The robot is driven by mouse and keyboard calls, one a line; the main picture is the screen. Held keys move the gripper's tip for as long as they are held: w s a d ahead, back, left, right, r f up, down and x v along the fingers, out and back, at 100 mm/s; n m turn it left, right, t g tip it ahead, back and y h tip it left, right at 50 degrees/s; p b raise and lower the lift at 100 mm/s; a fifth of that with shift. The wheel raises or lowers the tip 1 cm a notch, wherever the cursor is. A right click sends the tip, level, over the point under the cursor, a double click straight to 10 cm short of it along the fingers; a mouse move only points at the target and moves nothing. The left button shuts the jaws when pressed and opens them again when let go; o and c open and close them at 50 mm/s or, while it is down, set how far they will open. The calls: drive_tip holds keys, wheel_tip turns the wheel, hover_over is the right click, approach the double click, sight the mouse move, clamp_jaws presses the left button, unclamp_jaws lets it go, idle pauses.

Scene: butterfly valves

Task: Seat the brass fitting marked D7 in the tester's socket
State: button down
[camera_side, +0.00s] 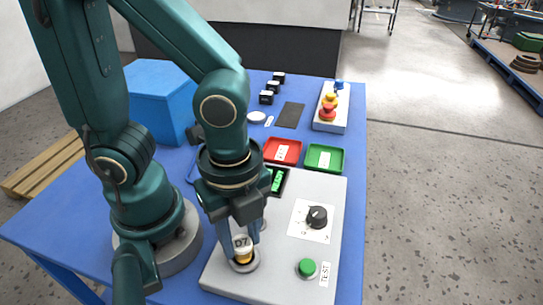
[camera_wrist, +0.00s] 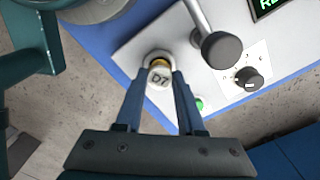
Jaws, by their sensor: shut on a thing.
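The brass fitting marked D7 (camera_side: 242,247) has a pale label band and is upright between the fingers of my gripper (camera_side: 243,238). My gripper is shut on it. The fitting's lower end is at the round metal socket (camera_side: 246,267) at the front left of the grey tester (camera_side: 285,231). I cannot tell how deep it sits. In the wrist view the fitting (camera_wrist: 159,77) shows its D7 label between the blue fingers, with its brass part meeting the socket ring (camera_wrist: 157,57).
A lever with a dark knob (camera_wrist: 221,49) stands close beside the socket. The tester also has a black dial (camera_side: 317,216), a green button (camera_side: 307,267) and a lit green display (camera_side: 277,180). Red (camera_side: 283,151) and green (camera_side: 324,158) trays lie behind; a blue box (camera_side: 160,100) stands back left.

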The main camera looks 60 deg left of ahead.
drive_tip(key=shift+f, duration=0.4)
idle(0.8)
drive_tip(key=shift+c, duration=0.2)
unclamp_jaws()
drive_tip(key=shift+r, duration=3.75)
drive_tip(key=shift+w, duration=0.1)
drive_tip(key=w+a+r+n+t, duration=0.1)
drive_tip(key=w+a+n+t, duration=0.1)
drive_tip(key=n, duration=0.6)
drive_tip(key=w+a+r+n+t, duration=0.2)
drive_tip(key=a+n, duration=0.3)
drive_tip(key=n, duration=0.4)
drive_tip(key=shift+w+a+t, duration=0.3)
drive_tip(key=shift+w+t, duration=0.05)
drive_tip(key=shift+t, duration=0.45)
